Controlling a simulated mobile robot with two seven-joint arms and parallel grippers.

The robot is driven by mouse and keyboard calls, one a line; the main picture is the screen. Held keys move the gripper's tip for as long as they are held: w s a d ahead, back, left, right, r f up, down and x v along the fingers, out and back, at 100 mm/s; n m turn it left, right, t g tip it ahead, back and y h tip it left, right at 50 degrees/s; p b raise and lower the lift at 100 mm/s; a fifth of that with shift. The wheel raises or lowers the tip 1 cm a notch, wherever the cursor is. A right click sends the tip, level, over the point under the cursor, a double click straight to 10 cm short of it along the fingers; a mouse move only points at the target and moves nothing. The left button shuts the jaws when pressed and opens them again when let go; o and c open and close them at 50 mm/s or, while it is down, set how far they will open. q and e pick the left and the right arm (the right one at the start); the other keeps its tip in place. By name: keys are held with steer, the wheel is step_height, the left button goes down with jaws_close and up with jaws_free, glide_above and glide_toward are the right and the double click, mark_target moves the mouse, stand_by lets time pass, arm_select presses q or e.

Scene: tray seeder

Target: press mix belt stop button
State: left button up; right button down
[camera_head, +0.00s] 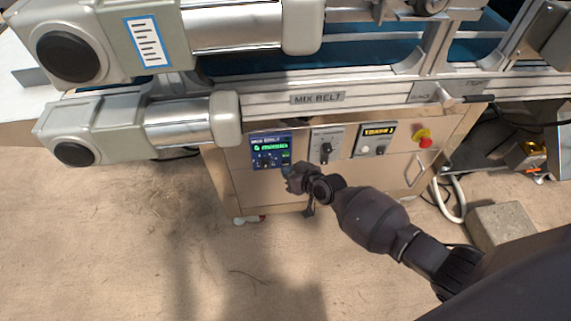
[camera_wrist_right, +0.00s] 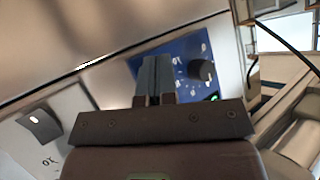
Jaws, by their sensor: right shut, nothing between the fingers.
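The blue mix belt control panel (camera_head: 271,150) is on the upper left of the cabinet front. It has a green-lit display and small controls below it. The panel (camera_wrist_right: 182,58) also shows in the right wrist view, with a dark round knob (camera_wrist_right: 202,70) and a green light (camera_wrist_right: 214,97). I cannot make out a stop button; the fingers cover part of the panel. My right gripper (camera_head: 288,172) is shut and empty, at the panel's lower right corner in the head view. Its fingers (camera_wrist_right: 154,77) overlap the panel in the wrist view; I cannot tell whether they touch it.
A rotary switch plate (camera_head: 326,146), a second labelled display (camera_head: 376,139) and a red emergency button on yellow (camera_head: 424,138) lie to the right on the cabinet. The conveyor with its MIX BELT label (camera_head: 317,98) and motors overhangs it. A concrete block (camera_head: 499,225) lies at right.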

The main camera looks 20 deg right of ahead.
arm_select(q)
steer(key=shift+w+r, duration=0.15)
steer(key=shift+r, duration=0.15)
arm_select(e)
steer(key=shift+s+a+r, duration=0.1)
steer(key=shift+s, duration=0.3)
arm_select(q)
steer(key=r, duration=0.1)
steer(key=w+r+p, duration=0.1)
steer(key=r+t+p, duration=0.1)
steer(key=shift+w+r, duration=0.15)
steer(key=shift+w, duration=0.15)
arm_select(e)
steer(key=s+a, duration=0.1)
steer(key=s, duration=0.4)
steer(key=shift+s+a, duration=0.35)
steer(key=shift+s, duration=0.05)
